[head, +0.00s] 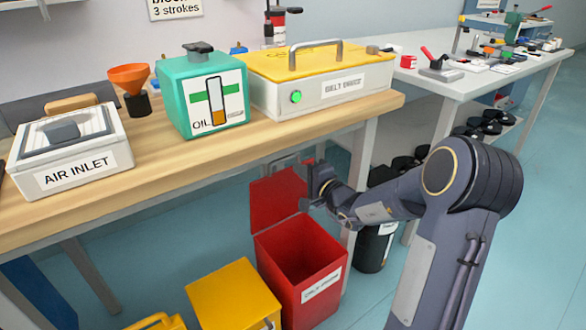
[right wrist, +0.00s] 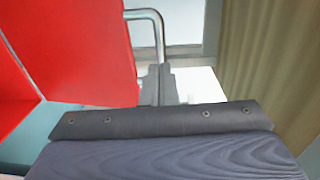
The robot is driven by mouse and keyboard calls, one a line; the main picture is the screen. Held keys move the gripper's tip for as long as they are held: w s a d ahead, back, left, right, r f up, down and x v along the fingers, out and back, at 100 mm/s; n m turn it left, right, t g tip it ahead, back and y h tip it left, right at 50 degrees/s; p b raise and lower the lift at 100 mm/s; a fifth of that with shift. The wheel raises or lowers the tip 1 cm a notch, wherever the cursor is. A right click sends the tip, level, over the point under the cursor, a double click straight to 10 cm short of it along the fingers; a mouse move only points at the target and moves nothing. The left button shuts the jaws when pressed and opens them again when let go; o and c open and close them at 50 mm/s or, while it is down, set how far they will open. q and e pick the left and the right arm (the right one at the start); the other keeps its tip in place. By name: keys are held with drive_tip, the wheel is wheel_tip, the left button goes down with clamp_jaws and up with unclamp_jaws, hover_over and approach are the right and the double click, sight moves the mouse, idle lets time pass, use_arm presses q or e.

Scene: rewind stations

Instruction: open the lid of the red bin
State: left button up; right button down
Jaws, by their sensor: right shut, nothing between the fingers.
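The red bin (head: 290,270) stands on the floor in front of the wooden workbench, with a white label on its front. Its inside shows. Its red lid (head: 277,198) is raised, standing up at the back of the bin. In the right wrist view the red lid (right wrist: 75,45) fills the upper left, with a metal bar handle (right wrist: 158,30) beside its edge. My right gripper (head: 312,170) is shut and empty beside the lid's right edge, above the bin; its fingers (right wrist: 160,85) are close to the handle, and contact is unclear. My left gripper is not in view.
A yellow bin (head: 232,297) with a closed lid stands left of the red one. A black container (head: 374,248) stands to the right. The workbench (head: 240,152) above carries an air inlet box, an oil can and a yellow-topped box.

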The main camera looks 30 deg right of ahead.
sight(286, 158)
drive_tip(key=w, duration=0.3)
drive_tip(key=shift+w+a+f+b, duration=0.1)
drive_tip(key=shift+w+a+b, duration=0.05)
drive_tip(key=shift+w+b, duration=0.2)
drive_tip(key=shift+w+r+p, duration=0.2)
drive_tip(key=shift+w+p, duration=0.1)
drive_tip(key=shift+g, duration=0.9)
drive_tip(key=w+p, duration=0.1)
drive_tip(key=w, duration=0.1)
drive_tip(key=w+r+p, duration=0.1)
drive_tip(key=w, duration=0.1)
drive_tip(key=shift+a+p, duration=0.25)
drive_tip(key=shift+p, duration=0.05)
drive_tip(key=shift+w+f, duration=0.15)
drive_tip(key=shift+w, duration=0.25)
drive_tip(key=shift+d, duration=0.1)
